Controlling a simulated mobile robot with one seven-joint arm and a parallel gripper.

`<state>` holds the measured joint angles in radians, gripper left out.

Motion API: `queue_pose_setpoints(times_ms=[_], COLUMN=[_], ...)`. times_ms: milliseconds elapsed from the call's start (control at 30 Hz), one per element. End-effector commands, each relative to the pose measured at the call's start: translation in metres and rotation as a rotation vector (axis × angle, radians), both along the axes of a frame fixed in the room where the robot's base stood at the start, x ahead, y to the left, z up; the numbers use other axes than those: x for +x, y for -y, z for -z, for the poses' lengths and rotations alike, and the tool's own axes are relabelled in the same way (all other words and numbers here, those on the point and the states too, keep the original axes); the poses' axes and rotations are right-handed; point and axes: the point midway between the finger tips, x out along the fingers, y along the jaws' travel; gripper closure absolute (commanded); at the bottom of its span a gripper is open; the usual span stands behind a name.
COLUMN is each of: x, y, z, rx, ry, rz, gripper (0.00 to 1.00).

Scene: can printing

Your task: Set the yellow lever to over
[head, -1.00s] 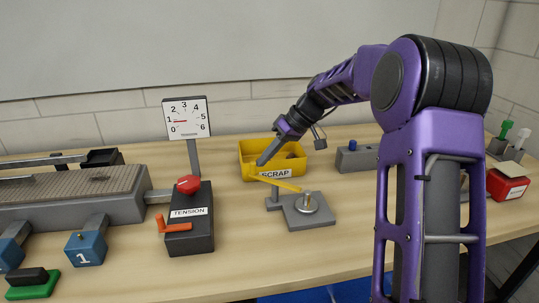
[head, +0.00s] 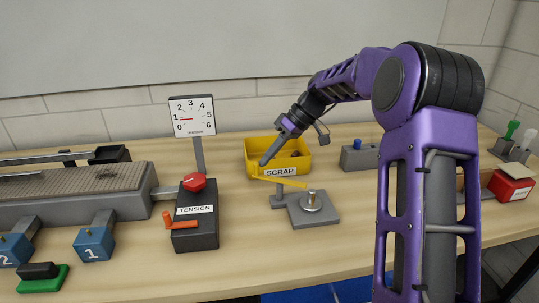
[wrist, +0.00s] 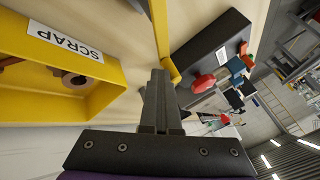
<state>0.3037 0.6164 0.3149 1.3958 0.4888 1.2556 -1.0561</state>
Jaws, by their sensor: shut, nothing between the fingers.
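The yellow lever (head: 280,182) is a thin bar above a grey base plate (head: 325,217) with a round metal post. It lies nearly level, its free end pointing left. In the wrist view the lever (wrist: 163,42) runs down from the top edge to a bent end close to my fingertips. My gripper (head: 264,163) is shut and empty, pointing down just above the lever's left end. In the wrist view the fingers (wrist: 157,76) are together beside that end; I cannot tell whether they touch it. No "over" marking is readable.
The yellow SCRAP bin (head: 280,173) stands just behind the lever, with parts inside. A dark TENSION box (head: 195,228) with a red knob and orange handle is to the left, below a dial (head: 192,116). A grey block (head: 358,160) with a blue button is to the right.

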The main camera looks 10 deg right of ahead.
Motion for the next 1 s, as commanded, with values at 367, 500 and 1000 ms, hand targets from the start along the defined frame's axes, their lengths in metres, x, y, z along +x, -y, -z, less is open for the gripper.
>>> queue_pose_setpoints(times_ms=[367, 500, 1000], x=[0.002, 0.003, 0.006], y=[0.033, 0.054, 0.103], z=[-0.044, -0.073, -0.137], rx=[-0.001, -0.001, 0.0], ry=[0.003, 0.002, 0.001], rz=[0.002, 0.003, 0.001], gripper=[1.0, 1.0, 1.0])
